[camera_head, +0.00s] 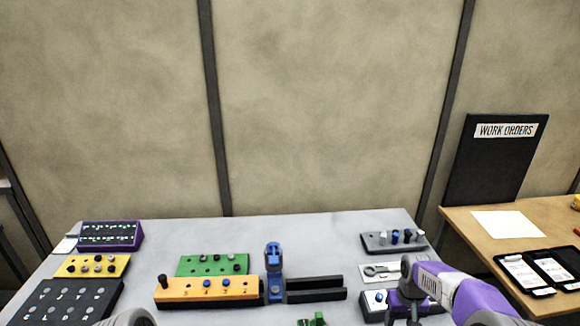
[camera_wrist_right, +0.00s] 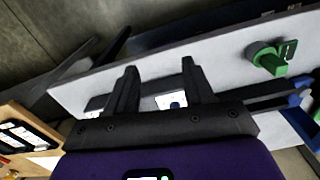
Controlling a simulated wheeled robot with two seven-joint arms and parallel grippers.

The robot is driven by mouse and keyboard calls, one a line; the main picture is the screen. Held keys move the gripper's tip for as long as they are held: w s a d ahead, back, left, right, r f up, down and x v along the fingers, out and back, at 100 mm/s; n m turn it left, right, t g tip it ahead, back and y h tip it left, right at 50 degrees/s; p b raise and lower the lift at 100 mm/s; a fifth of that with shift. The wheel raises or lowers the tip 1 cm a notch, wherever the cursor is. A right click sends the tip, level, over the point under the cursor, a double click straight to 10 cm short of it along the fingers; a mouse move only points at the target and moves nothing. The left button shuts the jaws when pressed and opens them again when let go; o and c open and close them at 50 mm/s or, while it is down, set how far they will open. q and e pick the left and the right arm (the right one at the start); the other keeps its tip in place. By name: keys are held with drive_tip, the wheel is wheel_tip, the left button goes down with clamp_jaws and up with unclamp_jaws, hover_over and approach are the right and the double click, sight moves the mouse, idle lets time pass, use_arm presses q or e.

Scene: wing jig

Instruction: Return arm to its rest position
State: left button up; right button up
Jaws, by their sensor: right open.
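My right arm comes in from the lower right of the head view, with white and purple links. Its gripper (camera_head: 401,312) is over the right front part of the grey table (camera_head: 330,232). In the right wrist view the two dark fingers of this gripper (camera_wrist_right: 160,88) stand wide apart with nothing held between them. My left gripper is not in view.
A blue upright clamp (camera_head: 274,272) stands beside black rails (camera_head: 316,283) and an orange block (camera_head: 207,291). A green part (camera_head: 313,320) is at the front edge of the picture. A grey peg block (camera_head: 392,242) is at the back right. A wooden desk (camera_head: 470,226) adjoins on the right.

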drive_tip(key=s+a+f+y+b, duration=0.1)
drive_tip(key=s+a+f, duration=0.1)
drive_tip(key=a+f, duration=0.35)
drive_tip(key=s+a+f+y, duration=0.1)
drive_tip(key=a+f, duration=0.1)
drive_tip(key=f, duration=0.6)
use_arm(q)
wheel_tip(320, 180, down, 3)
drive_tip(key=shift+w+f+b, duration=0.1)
drive_tip(key=shift+b, duration=1)
use_arm(e)
drive_tip(key=s+a+f+m+y, duration=0.1)
drive_tip(key=s+a+f, duration=0.5)
drive_tip(key=s, duration=0.4)
drive_tip(key=s+a+f+m+y, duration=0.1)
drive_tip(key=s+a+f, duration=0.5)
drive_tip(key=s, duration=0.3)
drive_tip(key=shift+s+a+f+t, duration=0.15)
drive_tip(key=shift+s+f+t, duration=0.2)
drive_tip(key=shift+f, duration=0.45)
